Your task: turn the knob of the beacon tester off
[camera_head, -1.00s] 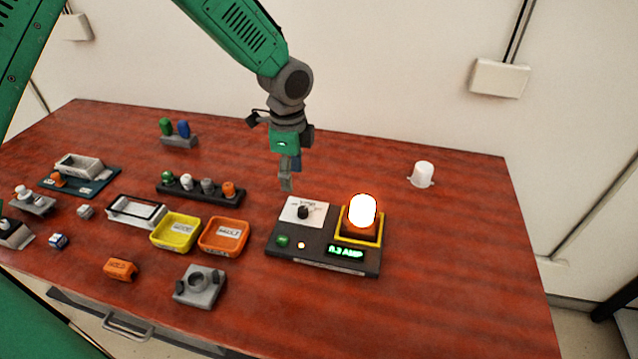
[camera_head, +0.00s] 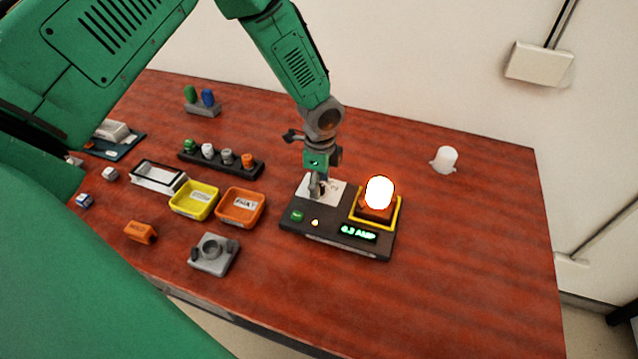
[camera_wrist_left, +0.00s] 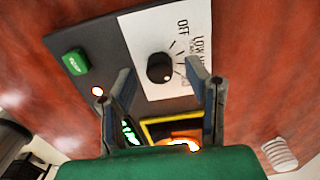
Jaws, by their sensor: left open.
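The beacon tester (camera_head: 350,248) is a dark box on the red-brown table, with a white knob panel (camera_head: 336,187), a green button and a lit green display (camera_head: 358,233). Its beacon (camera_head: 379,193) glows bright white on an orange base. My left gripper (camera_head: 317,192) points down over the knob panel and covers the knob in the head view. In the left wrist view the black knob (camera_wrist_left: 160,67) lies ahead of the open fingers (camera_wrist_left: 165,88), which look apart from it. OFF and LOW are printed beside it; the pointer's setting is hard to tell. My right gripper is not in view.
A yellow bin (camera_head: 193,201) and an orange bin (camera_head: 241,207) stand left of the tester. Behind them is a rack of coloured caps (camera_head: 222,159). A grey fixture (camera_head: 214,254) lies in front. A white dome (camera_head: 444,159) stands at back right; the right side is clear.

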